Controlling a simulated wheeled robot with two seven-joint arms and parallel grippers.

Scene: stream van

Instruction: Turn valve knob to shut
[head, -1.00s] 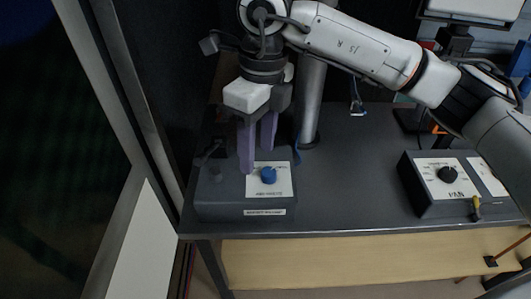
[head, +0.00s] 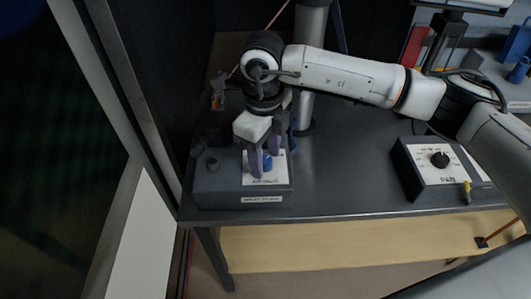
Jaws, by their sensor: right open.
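The blue valve knob (head: 267,163) stands on a white label plate on top of a dark grey box (head: 215,184) at the front left of the table. My right gripper (head: 264,163) points down over the plate, with its purple fingers open at the knob. One finger is left of the knob and the other is behind it or to its right. The fingers hide part of the knob, and I cannot tell whether they touch it. My left gripper is not in view.
A second box (head: 424,190) with a black knob (head: 439,160) and a label reading PAN stands on the right of the dark table (head: 345,190). A grey post (head: 309,70) rises behind my gripper. The table between the boxes is clear.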

